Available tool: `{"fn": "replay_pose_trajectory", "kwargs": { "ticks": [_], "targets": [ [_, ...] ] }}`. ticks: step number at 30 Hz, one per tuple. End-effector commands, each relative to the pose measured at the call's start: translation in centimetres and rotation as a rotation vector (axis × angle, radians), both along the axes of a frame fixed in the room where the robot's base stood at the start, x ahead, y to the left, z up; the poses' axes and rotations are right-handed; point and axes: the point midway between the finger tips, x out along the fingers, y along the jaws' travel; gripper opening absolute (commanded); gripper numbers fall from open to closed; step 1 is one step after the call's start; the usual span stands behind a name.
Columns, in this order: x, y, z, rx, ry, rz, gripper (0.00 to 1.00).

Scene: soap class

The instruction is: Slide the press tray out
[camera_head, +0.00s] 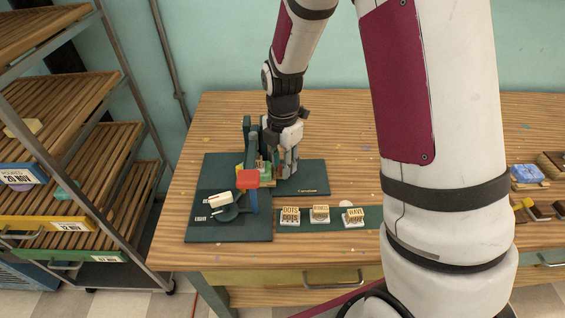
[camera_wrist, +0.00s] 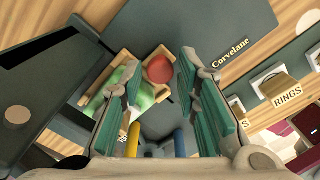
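The dark green soap press (camera_head: 250,140) stands on the table at the left, with a red-topped lever (camera_head: 248,179) in front. My gripper (camera_head: 284,168) is down at the right side of the press. In the wrist view, the press tray (camera_wrist: 124,57) is a light wooden frame with a green marbled soap (camera_wrist: 138,98) in it. A round red knob (camera_wrist: 158,69) is at the tray's edge. My gripper (camera_wrist: 160,72) is open, with its two green-padded fingers on either side of the knob. Contact is not clear. In the head view my gripper partly hides the tray.
A shelf rack (camera_head: 140,75) stands at the left. Several small trays with blocks (camera_head: 530,177) lie at the right. The table behind the press is clear.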

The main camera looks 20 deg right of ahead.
Motion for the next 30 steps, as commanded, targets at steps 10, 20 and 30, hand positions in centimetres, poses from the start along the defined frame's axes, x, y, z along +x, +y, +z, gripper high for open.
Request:
{"fn": "replay_pose_trajectory", "kwargs": {
  "ticks": [10, 20, 30],
  "targets": [
    [0.0, 0.0, -0.4, 0.0, 0.0, -0.001, 0.29],
    [0.0, -0.1, -0.4, 0.0, 0.001, -0.002, 0.0],
    [-1.5, -4.8, -0.2, 0.0, 0.001, -0.01, 0.0]
  ]
}}
